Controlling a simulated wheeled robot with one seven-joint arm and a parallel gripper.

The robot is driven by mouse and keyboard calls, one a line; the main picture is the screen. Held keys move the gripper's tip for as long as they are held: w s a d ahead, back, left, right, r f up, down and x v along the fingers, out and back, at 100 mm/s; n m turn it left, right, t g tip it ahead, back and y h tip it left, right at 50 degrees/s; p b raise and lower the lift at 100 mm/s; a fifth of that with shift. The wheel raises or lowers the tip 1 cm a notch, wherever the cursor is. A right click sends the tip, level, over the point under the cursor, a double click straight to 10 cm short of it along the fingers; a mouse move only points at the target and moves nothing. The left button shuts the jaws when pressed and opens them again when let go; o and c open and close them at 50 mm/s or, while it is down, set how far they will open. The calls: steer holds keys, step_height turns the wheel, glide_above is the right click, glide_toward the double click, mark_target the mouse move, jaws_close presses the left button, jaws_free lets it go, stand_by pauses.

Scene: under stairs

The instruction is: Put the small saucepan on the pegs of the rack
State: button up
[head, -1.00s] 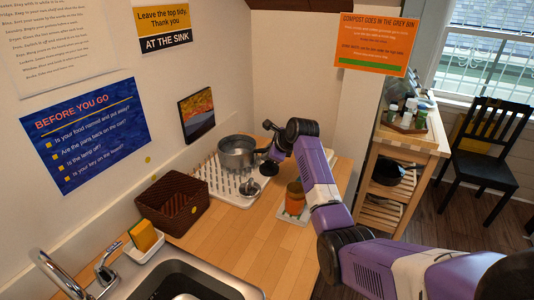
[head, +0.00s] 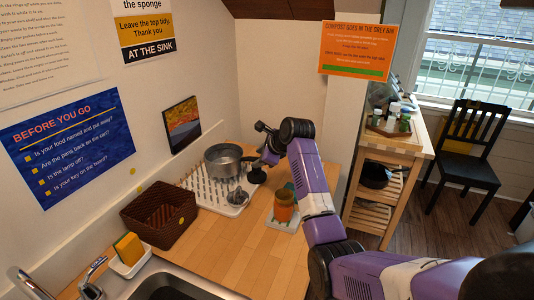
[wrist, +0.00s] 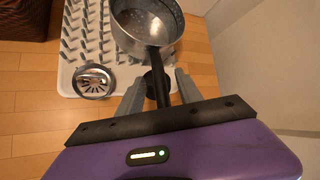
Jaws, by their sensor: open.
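The small saucepan (head: 223,160) is grey metal with a dark handle. It sits on the pegs of the white rack (head: 232,208) at the back of the counter, looking upright. In the wrist view the saucepan (wrist: 148,22) is at the top, partly cut off, with its handle (wrist: 156,62) pointing toward me. My gripper (wrist: 158,92) is open, one finger on each side of the handle, with gaps visible. In the head view my gripper (head: 268,155) is at the handle end, its fingers hard to make out. The rack (wrist: 75,45) also shows in the wrist view.
A metal strainer-like item (head: 237,195) is on the rack's front part. A dark round item (head: 257,175) is below the handle. An orange-brown jar (head: 284,205) stands to the right, a brown basket (head: 158,218) to the left. The wooden counter (head: 240,255) in front is clear.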

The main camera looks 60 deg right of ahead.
steer(key=v, duration=0.7)
steer(key=shift+b, duration=0.3)
steer(key=shift+s+r, duration=0.1)
steer(key=shift+s, duration=0.05)
steer(key=w+d+r+n+t+h, duration=0.1)
steer(key=d+r+n+t+h, duration=0.1)
steer(key=d+r+n+h, duration=0.3)
steer(key=s+a+f+n+t+b, duration=0.1)
steer(key=s+a+f+n+t, duration=0.15)
steer(key=a+n, duration=0.55)
steer(key=s+a+f+n+t, duration=0.2)
steer(key=s+a+f+n, duration=0.15)
steer(key=a, duration=0.85)
steer(key=s+a+f+n+t+b, duration=0.1)
steer(key=s+a+f+n+t, duration=0.15)
steer(key=a+n, duration=0.6)
steer(key=s+a+f+n+g+y, duration=0.1)
steer(key=s+a+f+n+y, duration=0.2)
steer(key=s+a, duration=0.8)
steer(key=s+a+f+n+g+y+b, duration=0.1)
steer(key=s+a+f+n+y, duration=0.3)
steer(key=s+a, duration=0.7)
steer(key=shift+s+a+y, duration=0.2)
steer(key=shift+a+y, duration=0.7)
steer(key=shift+a, duration=0.2)
